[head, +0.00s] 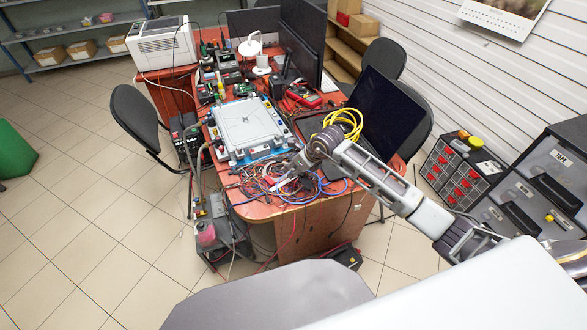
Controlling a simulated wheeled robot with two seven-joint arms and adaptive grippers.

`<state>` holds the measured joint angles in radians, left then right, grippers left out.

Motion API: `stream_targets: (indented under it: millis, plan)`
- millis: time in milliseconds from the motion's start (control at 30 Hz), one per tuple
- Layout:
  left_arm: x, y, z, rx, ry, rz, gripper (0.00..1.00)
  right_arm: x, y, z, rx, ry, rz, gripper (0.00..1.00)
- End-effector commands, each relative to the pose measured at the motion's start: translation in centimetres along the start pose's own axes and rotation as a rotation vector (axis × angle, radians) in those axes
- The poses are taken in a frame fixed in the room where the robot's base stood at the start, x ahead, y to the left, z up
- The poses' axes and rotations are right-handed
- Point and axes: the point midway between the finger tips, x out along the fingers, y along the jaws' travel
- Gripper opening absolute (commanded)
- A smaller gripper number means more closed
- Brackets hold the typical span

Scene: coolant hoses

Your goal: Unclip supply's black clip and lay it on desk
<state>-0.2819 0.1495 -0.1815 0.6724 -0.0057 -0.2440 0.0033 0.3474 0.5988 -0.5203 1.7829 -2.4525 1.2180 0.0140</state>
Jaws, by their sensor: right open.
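The desk (257,209) has a reddish-brown top and stands in the middle of the head view. My right gripper (279,183) is over its near edge, above a tangle of coloured cables (330,192). The gripper is small here, but it is open. I cannot make out the black clip or say for certain which device is the supply. My arm and the cables cover part of that area. My left gripper is not in view.
A white and blue tray-like unit (245,122) sits on the desk left of my right gripper. A laptop (387,115) and a yellow cable coil (345,121) are behind my arm. Equipment with a pink container (206,235) stands left of the desk. Drawer cabinets (545,190) stand at right.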

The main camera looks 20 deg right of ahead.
Motion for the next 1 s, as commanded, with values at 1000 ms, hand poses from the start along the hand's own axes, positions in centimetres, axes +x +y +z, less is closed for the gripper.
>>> stream_targets:
  millis: [1000]
  plan:
    - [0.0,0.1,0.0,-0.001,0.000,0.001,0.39,-10.2,0.0,0.0,0.000,0.001,0.001,0.42]
